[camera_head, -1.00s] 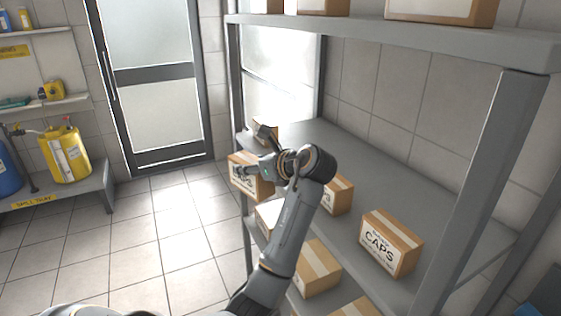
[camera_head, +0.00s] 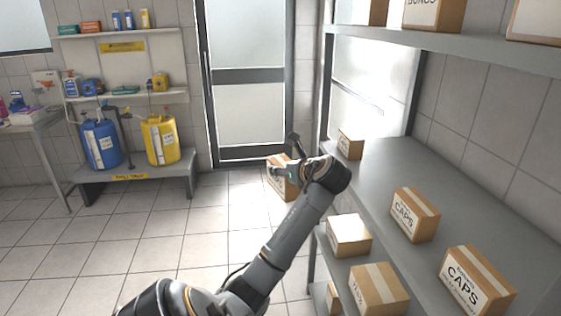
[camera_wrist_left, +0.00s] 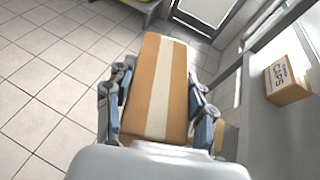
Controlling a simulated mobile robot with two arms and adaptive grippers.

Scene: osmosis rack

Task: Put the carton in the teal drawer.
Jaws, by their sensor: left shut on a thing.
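The carton (camera_head: 281,178) is a brown box with a pale tape strip. My left gripper (camera_head: 290,170) is shut on it, off the left side of the shelf rack and in front of the door. In the left wrist view the carton (camera_wrist_left: 157,88) fills the middle, its tape strip running lengthwise, with the fingers of my left gripper (camera_wrist_left: 158,115) on both its sides. The forearm and wrist cover part of it in the head view. No teal drawer shows in these frames. My right gripper is not in view.
A grey shelf rack (camera_head: 385,165) on the right bears several cartons, such as one marked CAPS (camera_head: 414,214). At the left are a bench with a blue canister (camera_head: 101,144) and a yellow canister (camera_head: 161,140). The tiled floor (camera_head: 150,235) between is clear.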

